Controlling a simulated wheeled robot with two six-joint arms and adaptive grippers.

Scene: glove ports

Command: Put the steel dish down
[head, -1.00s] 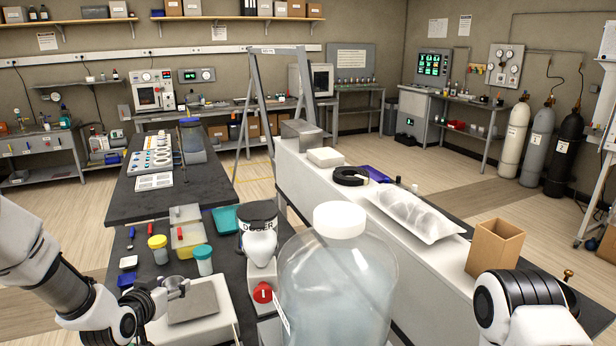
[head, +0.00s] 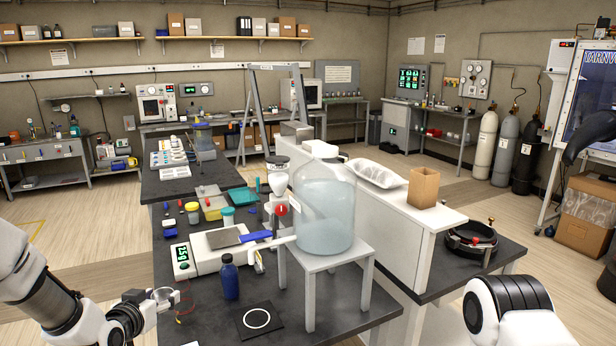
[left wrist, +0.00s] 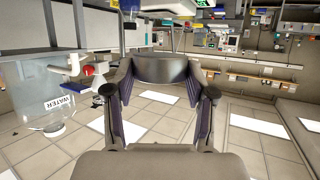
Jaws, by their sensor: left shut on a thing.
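My left gripper (head: 160,302) is at the lower left of the head view, in front of the bench's left end and lower in the picture than the balance. It is shut on the steel dish, which shows as a small shiny rim (head: 163,293). In the left wrist view the dark grey dish (left wrist: 160,68) sits between the two fingers (left wrist: 160,92). The white balance (head: 207,255) with a green display and a flat grey pan (head: 222,238) stands on the bench. My right arm shows at the lower right, but its gripper is out of view.
A blue bottle (head: 230,281) and a black mat with a white ring (head: 251,329) are on the dark bench (head: 200,321). A large water jug (head: 325,215) stands on a white stand (head: 325,260). Lidded jars (head: 193,213) and trays crowd behind the balance. Bare bench lies around the mat.

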